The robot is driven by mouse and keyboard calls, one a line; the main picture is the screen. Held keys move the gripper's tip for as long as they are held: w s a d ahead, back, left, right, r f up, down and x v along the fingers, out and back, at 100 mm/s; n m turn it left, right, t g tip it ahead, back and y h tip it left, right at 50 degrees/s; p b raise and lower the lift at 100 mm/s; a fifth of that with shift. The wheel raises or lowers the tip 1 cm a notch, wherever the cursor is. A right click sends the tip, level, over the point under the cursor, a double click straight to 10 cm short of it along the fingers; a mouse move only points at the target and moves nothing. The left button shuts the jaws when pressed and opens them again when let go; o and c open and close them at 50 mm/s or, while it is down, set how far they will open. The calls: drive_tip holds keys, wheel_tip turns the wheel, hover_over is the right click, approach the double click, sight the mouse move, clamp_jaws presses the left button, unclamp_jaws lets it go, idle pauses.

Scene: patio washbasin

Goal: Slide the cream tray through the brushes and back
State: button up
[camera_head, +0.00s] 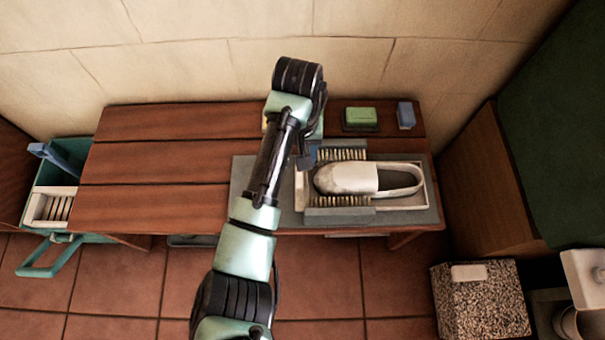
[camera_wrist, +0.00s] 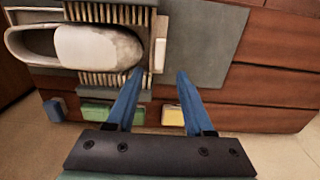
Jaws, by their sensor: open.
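The cream tray (camera_head: 408,206) lies on a grey mat (camera_head: 244,183) on the wooden bench and carries a white slip-on shoe (camera_head: 349,179). Two bristle brushes stand across the tray, a rear one (camera_head: 341,155) and a front one (camera_head: 338,200), flanking the shoe's toe. In the wrist view the tray's near end (camera_wrist: 160,48) sticks out past the brushes, close to my fingertips. My gripper (camera_wrist: 158,74) is open with two blue fingers apart, above the mat beside that end. I cannot tell whether it touches the tray. The arm partly hides it in the head view.
A green block (camera_head: 360,117) and a blue block (camera_head: 405,115) sit at the bench's back right. A yellow block (camera_wrist: 173,115) shows in the wrist view. A teal caddy (camera_head: 57,182) stands left. The bench's left side is clear; a wall runs behind.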

sight(300, 178)
wheel_tip(300, 178, down, 10)
drive_tip(key=b, duration=0.3)
drive_tip(key=shift+r, duration=0.25)
clamp_jaws()
idle(1.1)
